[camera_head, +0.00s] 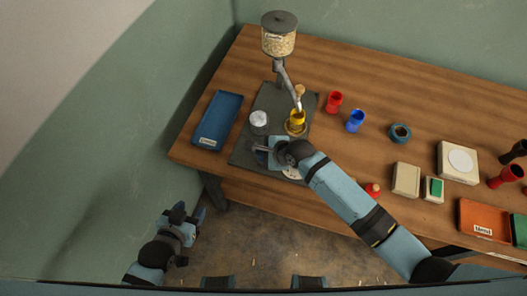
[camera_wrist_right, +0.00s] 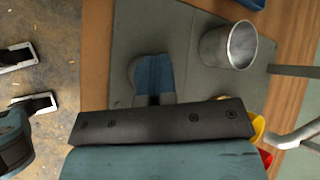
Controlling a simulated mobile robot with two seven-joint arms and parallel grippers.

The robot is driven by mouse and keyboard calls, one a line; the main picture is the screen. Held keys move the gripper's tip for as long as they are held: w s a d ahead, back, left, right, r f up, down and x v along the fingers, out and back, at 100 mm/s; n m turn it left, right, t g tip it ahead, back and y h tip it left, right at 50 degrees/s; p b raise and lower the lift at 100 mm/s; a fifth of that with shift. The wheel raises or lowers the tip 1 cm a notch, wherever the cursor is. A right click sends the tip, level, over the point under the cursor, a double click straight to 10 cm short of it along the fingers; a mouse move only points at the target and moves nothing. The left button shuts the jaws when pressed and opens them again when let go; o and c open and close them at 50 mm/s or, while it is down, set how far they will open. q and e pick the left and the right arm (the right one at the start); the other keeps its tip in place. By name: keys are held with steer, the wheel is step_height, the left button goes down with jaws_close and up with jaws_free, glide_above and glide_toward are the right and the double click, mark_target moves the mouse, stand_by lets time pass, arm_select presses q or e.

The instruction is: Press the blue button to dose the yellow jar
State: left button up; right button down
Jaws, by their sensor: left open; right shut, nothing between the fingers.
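The yellow jar (camera_head: 297,117) stands on the dark base plate (camera_head: 240,155) under the dispenser's spout (camera_head: 291,88). In the right wrist view a yellow edge (camera_wrist_right: 258,127) shows partly behind my gripper. My right gripper (camera_head: 264,150) is shut and empty, low over the front of the plate. My left gripper (camera_head: 190,214) is open and empty, off the table's front left.
A metal cup (camera_head: 259,121) stands left of the jar; it also shows in the right wrist view (camera_wrist_right: 229,45). A blue tray (camera_head: 217,118) lies at the left. Red (camera_head: 334,101) and blue (camera_head: 355,121) jars stand to the right. A clear hopper (camera_head: 278,42) rises behind.

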stand_by(0.4)
steer(key=shift+r+p, duration=1.35)
steer(key=shift+p, duration=0.3)
step_height(320, 180, up, 3)
steer(key=p, duration=0.3)
steer(key=shift+r, duration=0.3)
steer(key=shift+r+b, duration=0.3)
steer(key=shift+r, duration=0.4)
